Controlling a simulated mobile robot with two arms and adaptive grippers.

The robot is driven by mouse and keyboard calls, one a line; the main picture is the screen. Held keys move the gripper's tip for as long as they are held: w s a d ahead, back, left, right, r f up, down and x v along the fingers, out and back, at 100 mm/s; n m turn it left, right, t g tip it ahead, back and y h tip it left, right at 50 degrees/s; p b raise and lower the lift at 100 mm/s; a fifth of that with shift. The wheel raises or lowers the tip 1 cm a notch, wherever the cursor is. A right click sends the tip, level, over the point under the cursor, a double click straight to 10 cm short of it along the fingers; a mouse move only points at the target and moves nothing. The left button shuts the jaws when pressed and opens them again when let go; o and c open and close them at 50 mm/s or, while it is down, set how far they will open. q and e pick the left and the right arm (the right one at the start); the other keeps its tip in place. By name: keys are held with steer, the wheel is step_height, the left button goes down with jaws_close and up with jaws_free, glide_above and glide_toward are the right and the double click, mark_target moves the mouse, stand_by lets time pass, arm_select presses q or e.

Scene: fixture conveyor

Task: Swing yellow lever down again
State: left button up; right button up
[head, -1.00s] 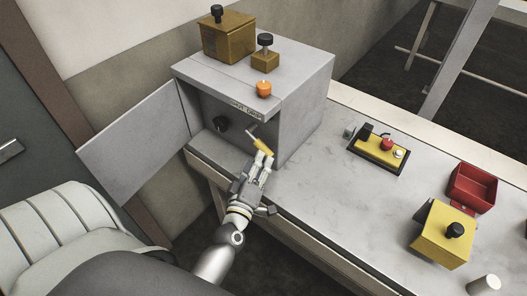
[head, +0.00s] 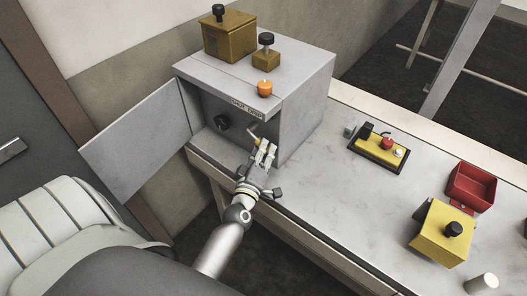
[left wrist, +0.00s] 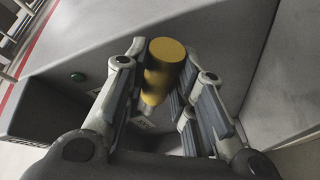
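The yellow lever (head: 255,140) sticks out of the open front of the grey box (head: 302,112). My left gripper (head: 266,152) is at the lever's outer end, partly covering it in the head view. In the left wrist view the yellow handle (left wrist: 165,55) lies between the fingers of my left gripper (left wrist: 168,68). The fingers look spread on either side of it. I cannot tell whether either finger touches it. My right gripper is not in view.
The box's door (head: 138,138) hangs open to the left. A black knob (head: 222,121) is inside the box. An orange button (head: 265,88) is on top. A yellow-black button panel (head: 379,151), a red bin (head: 472,187) and a yellow block (head: 440,236) stand on the bench to the right.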

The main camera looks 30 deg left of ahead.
arm_select(q)
steer(key=shift+c, duration=1.3)
jaws_close()
